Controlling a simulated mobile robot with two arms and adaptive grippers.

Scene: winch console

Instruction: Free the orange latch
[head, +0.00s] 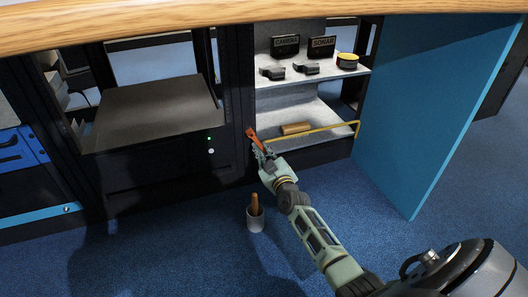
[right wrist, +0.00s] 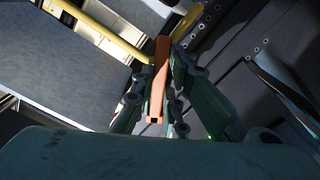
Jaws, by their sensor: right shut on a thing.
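The orange latch (head: 252,132) is at the left edge of the open cabinet, near the left end of a yellow rail (head: 312,130). My right gripper (head: 259,146) is at the latch, its fingers around it. In the right wrist view the orange latch (right wrist: 159,80) lies between the two fingers of my right gripper (right wrist: 161,98), which is shut on it. The yellow rail (right wrist: 100,32) passes close behind the latch there; I cannot tell whether they touch. My left gripper is not in view.
A blue door (head: 430,110) stands open at the right. Shelves hold a yellow-topped tin (head: 347,61), labelled black boxes (head: 322,46) and a brown roll (head: 296,128). A light cup (head: 255,219) with a brown handle stands on the blue carpet. A dark cabinet (head: 150,115) is left.

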